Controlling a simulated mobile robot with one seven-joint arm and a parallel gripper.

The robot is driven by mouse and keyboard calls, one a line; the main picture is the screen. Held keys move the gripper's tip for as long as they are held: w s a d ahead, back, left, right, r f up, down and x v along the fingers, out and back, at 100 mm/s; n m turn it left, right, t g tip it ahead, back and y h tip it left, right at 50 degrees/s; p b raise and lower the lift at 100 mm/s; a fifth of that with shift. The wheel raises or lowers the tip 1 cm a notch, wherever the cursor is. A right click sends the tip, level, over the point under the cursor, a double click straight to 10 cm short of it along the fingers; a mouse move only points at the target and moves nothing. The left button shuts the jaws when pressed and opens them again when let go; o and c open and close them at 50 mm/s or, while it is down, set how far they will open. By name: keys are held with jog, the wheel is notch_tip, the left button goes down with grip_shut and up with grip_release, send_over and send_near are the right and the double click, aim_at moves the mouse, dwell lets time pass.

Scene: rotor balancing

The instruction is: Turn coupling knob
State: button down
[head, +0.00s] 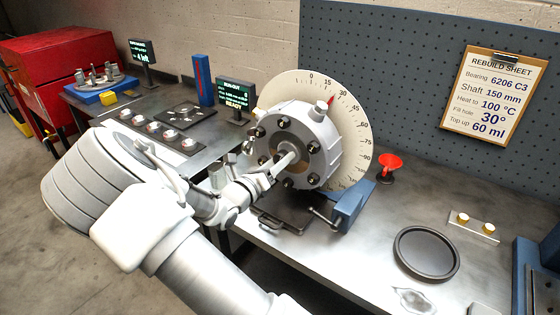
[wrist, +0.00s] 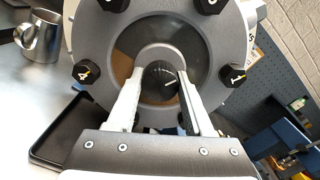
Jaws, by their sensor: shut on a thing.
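The coupling knob (wrist: 160,76) is dark with a white index line and sits at the centre of the rotor housing's front face in the wrist view. My gripper (wrist: 159,92) is shut on it, one finger on each side. The line points to the lower right half of the knob. The grey round housing (head: 322,137) carries several dark numbered bolts around its face; 4 and 1 are readable in the wrist view. A pale dial plate (head: 356,112) with degree marks stands behind it, with a red pointer near 15 to 30. In the head view my gripper (head: 283,163) reaches the housing's centre and hides the knob.
A black tray (wrist: 42,153) lies below the housing, and a metal mug (wrist: 39,38) stands to its left. A blue clamp (head: 351,205) and red funnel (head: 389,165) stand right of the housing. A round dark dish (head: 427,252) lies on the bench. A run-out display (head: 234,95) reads READY.

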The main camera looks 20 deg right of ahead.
jog(key=shift+m, duration=0.4)
jog(key=shift+c, duration=1.4)
grip_release()
jog(key=v, duration=1.7)
jog(key=shift+a, duration=0.25)
jog(key=shift+s, duration=0.15)
